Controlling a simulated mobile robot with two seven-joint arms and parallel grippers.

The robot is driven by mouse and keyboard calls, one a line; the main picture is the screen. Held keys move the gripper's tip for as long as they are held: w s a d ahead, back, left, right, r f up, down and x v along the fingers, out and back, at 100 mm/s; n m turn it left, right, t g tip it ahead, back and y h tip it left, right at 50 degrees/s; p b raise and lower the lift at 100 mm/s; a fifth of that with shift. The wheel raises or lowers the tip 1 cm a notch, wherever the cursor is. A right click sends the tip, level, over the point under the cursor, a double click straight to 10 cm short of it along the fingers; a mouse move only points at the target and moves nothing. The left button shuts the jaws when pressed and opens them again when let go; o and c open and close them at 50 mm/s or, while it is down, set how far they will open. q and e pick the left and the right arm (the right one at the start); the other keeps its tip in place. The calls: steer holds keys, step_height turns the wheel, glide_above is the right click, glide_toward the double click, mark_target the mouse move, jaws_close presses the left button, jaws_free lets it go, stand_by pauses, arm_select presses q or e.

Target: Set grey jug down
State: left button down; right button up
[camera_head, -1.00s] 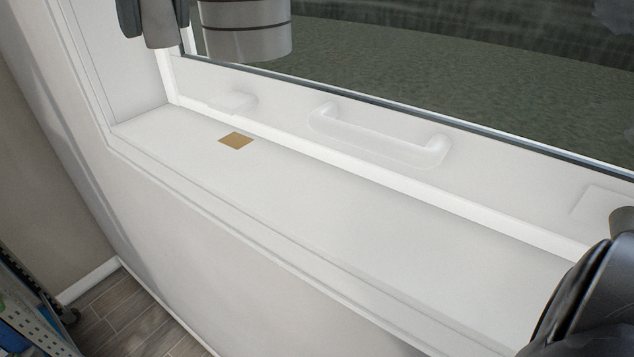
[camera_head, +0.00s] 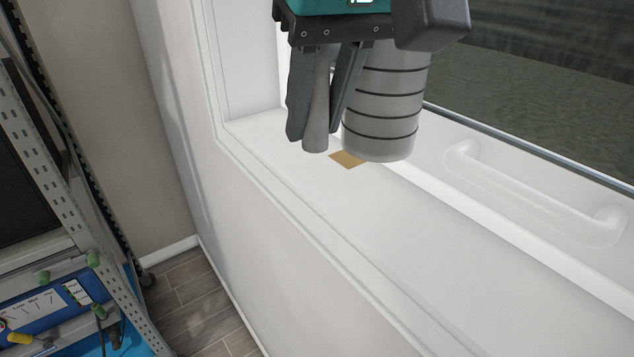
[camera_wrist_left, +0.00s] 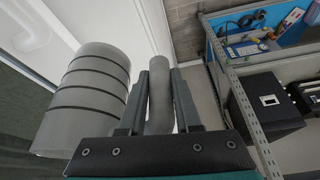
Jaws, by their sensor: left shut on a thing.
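The grey jug (camera_head: 385,112) has dark rings around its body and hangs upright at the window. My left gripper (camera_head: 322,135) is shut on the jug's handle (camera_head: 317,110), with the body to the right of the fingers. The wrist view also shows the jug (camera_wrist_left: 88,98) left of my left gripper (camera_wrist_left: 156,72). A brown square patch (camera_head: 346,159) lies on the white windowsill (camera_head: 400,235), partly hidden by the jug. I cannot tell the exact gap between jug and sill. My right gripper is not in view.
A white window handle (camera_head: 535,195) sticks out right of the jug. The window frame's side wall stands to the left. A metal rack (camera_head: 60,170) with tools is at the far left. The sill's right part is bare.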

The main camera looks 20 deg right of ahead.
mark_target(316, 158)
arm_select(q)
step_height(316, 158, down, 4)
steer(key=shift+w+f, duration=0.1)
steer(key=shift+f, duration=0.05)
step_height(316, 158, down, 4)
steer(key=shift+f, duration=0.25)
steer(key=shift+f, duration=0.15)
steer(key=c, duration=0.6)
jaws_free()
